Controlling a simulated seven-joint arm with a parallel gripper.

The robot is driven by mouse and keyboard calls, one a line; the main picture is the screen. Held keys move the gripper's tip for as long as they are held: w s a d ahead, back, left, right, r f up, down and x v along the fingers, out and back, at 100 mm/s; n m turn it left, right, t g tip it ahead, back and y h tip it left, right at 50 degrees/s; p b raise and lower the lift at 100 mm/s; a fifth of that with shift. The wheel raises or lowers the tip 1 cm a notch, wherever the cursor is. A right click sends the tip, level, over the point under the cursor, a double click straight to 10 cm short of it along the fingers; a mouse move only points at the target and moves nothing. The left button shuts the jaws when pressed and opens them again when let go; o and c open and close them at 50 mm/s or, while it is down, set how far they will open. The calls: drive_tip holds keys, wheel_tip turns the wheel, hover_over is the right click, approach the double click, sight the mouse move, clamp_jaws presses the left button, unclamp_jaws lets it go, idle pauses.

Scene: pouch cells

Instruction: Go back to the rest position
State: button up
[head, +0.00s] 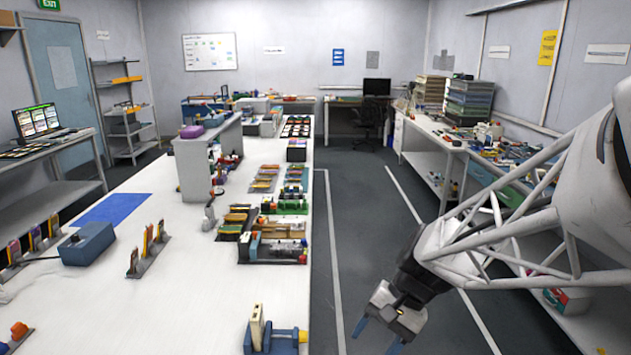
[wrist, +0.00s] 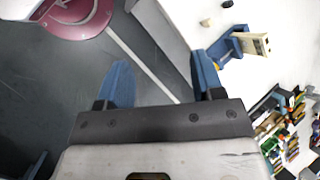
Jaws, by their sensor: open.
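My gripper (head: 376,335) hangs over the dark floor, off the right side of the long white bench (head: 195,290). Its two blue fingers are apart in the wrist view (wrist: 161,72), with only floor and a white line showing between them. It is empty. A blue fixture (head: 287,341) holding an upright pale cell (head: 257,327) stands near the bench's right edge, to the left of my gripper and apart from it. The same pale cell shows at the upper right of the wrist view (wrist: 257,44).
Trays of coloured parts (head: 272,248) line the bench's right edge farther back. A blue mat (head: 112,207) and a blue-grey box (head: 87,244) are on the left. A side bench (head: 437,152) runs along the right wall. A dark red round object (wrist: 80,22) shows in the wrist view.

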drive_tip(key=s+d+r+n+t+h, duration=0.4)
drive_tip(key=s+d+r+t+h, duration=0.1)
drive_tip(key=s, duration=0.6)
wheel_tip(320, 180, up, 3)
drive_tip(key=d+h, duration=0.1)
drive_tip(key=d, duration=0.1)
drive_tip(key=shift+s+d+r+n, duration=0.15)
drive_tip(key=shift+d+n, duration=0.15)
drive_tip(key=shift+n, duration=0.1)
idle(0.5)
